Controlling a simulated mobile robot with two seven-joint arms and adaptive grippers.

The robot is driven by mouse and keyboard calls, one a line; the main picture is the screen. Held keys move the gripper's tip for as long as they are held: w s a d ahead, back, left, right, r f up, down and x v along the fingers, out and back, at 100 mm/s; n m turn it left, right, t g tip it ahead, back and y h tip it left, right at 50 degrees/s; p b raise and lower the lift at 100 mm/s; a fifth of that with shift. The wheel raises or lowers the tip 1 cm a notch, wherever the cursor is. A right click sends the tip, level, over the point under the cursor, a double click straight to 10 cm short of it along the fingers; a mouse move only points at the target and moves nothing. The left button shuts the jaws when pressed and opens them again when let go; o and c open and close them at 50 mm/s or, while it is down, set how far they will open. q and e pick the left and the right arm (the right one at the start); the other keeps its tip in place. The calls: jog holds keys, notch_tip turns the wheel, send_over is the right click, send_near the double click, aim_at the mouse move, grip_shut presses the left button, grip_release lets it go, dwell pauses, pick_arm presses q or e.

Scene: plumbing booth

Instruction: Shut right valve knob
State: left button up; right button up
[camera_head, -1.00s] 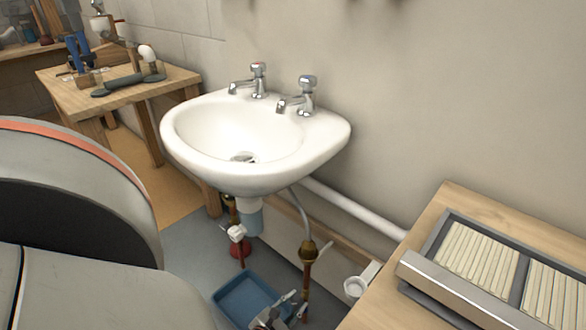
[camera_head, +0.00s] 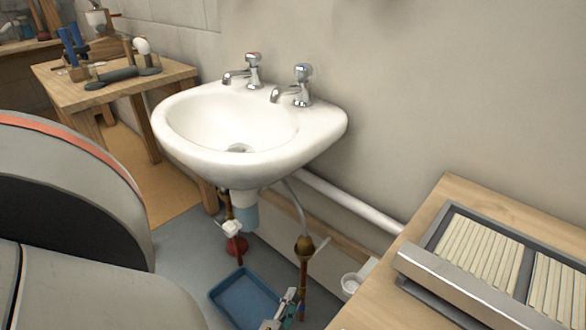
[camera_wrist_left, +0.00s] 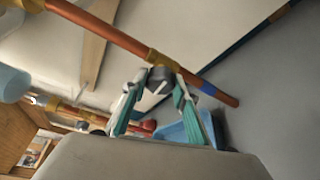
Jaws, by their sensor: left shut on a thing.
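The right valve (camera_head: 304,246) is a brass fitting on the copper pipe under the basin's right side. It also shows in the left wrist view (camera_wrist_left: 154,57), where the pipe runs diagonally. My left gripper (camera_wrist_left: 159,82) has its teal-padded fingers closing in on the dark round valve knob (camera_wrist_left: 160,76), one fingertip on each side. In the head view my left gripper (camera_head: 290,295) shows only partly, low beside the pipe, and its contact with the knob cannot be made out there. My right gripper is not in view.
The white basin (camera_head: 240,165) hangs above the pipes. A left valve with a white handle (camera_head: 231,229) is near the waste pipe. A blue tray (camera_head: 245,297) lies on the floor. A wooden bench (camera_head: 432,215) with a slatted case stands at right.

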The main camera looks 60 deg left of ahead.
pick_arm(q)
jog(key=shift+m, duration=0.5)
jog(key=o, duration=1.1)
